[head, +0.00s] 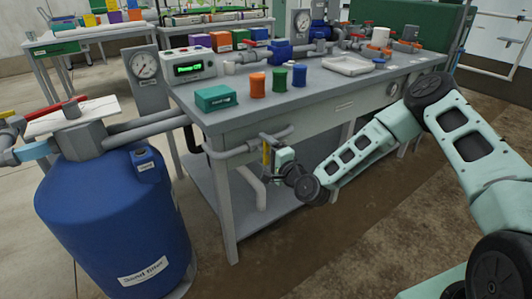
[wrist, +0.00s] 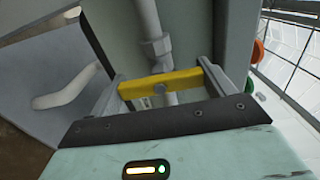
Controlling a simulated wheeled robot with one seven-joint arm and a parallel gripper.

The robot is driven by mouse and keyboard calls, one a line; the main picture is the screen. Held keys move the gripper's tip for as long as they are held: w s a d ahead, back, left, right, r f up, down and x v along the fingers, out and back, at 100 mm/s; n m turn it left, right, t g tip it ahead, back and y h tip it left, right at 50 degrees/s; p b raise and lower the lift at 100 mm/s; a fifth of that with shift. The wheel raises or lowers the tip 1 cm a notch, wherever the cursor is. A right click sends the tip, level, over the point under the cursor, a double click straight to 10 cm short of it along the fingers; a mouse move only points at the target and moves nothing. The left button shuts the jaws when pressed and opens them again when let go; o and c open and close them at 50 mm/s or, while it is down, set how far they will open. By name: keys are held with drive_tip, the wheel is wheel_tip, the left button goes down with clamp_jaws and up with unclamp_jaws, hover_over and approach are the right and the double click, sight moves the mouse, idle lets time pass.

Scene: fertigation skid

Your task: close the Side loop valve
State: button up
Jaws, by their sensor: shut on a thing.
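The valve's yellow handle (wrist: 160,86) lies across a grey pipe (wrist: 149,25) in the wrist view, with a bolt at its middle. My gripper (wrist: 160,87) is shut on this handle, one finger at each end. In the head view the yellow handle (head: 265,157) stands upright on the pipework below the front edge of the bench, and my gripper (head: 272,156) meets it from the right. The valve body is mostly hidden, and no label naming it is readable.
The grey bench (head: 330,100) carries a teal box (head: 215,98), several coloured bottles and a white tray (head: 347,65). A blue filter tank (head: 115,220) stands at left, with a red lever (head: 55,108) above. The brown floor in front of the bench is clear.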

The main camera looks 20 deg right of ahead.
idle(0.3)
drive_tip(key=o, duration=0.9)
drive_tip(key=shift+s, duration=0.15)
drive_tip(key=p+v, duration=0.1)
drive_tip(key=v, duration=1.6)
drive_tip(key=shift+s, duration=0.1)
